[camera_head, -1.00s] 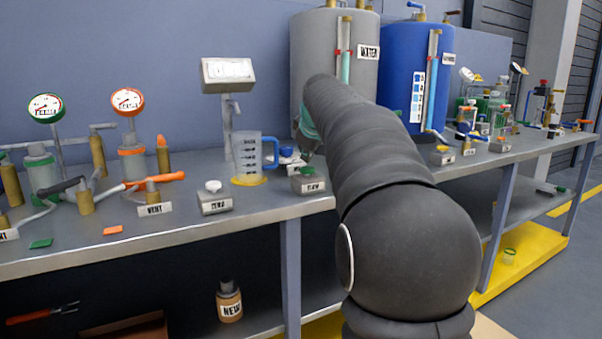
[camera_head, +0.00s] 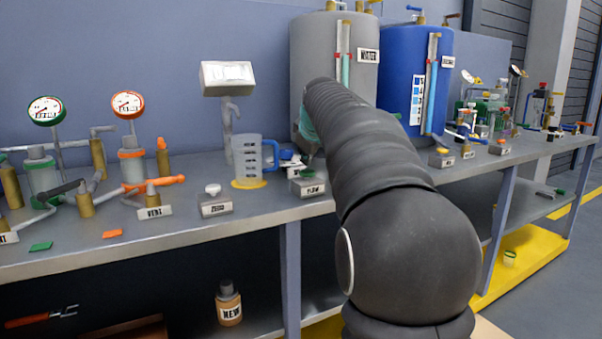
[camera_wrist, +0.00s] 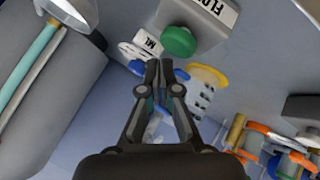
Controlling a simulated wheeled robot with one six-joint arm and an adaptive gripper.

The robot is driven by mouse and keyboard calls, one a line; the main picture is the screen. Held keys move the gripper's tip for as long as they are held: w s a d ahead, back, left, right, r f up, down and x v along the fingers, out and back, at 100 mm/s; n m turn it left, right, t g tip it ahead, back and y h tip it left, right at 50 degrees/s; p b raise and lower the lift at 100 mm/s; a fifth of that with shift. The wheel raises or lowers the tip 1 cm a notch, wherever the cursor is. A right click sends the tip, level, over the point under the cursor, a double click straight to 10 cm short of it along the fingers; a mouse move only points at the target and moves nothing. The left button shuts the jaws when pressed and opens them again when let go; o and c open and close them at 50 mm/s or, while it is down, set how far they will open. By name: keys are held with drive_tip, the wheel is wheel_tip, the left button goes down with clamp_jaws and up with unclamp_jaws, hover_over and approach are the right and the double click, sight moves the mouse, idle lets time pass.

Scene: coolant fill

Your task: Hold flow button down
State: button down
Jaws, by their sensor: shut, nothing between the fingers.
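The flow button is a green round knob (camera_wrist: 179,41) on a grey box (camera_wrist: 197,24) whose label is partly cut off in the wrist view. In the head view the green knob (camera_head: 308,172) tops the small grey box labelled FLOW (camera_head: 308,187) near the bench's front edge. My gripper (camera_wrist: 159,66) is shut with nothing between its fingers. Its tips appear just beside the green knob in the wrist view; I cannot tell whether they touch it. In the head view my arm hides most of the gripper.
A clear jug with a blue handle (camera_head: 247,158) stands on a yellow base left of the FLOW box. A grey ZERO box with a white knob (camera_head: 214,203) is further left. Grey (camera_head: 315,62) and blue (camera_head: 400,70) tanks stand behind. The bench front is clear around the boxes.

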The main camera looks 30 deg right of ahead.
drive_tip(key=shift+f, duration=0.1)
drive_tip(key=shift+f, duration=0.35)
drive_tip(key=shift+f+b, duration=0.5)
drive_tip(key=shift+b, duration=0.1)
idle(7.0)
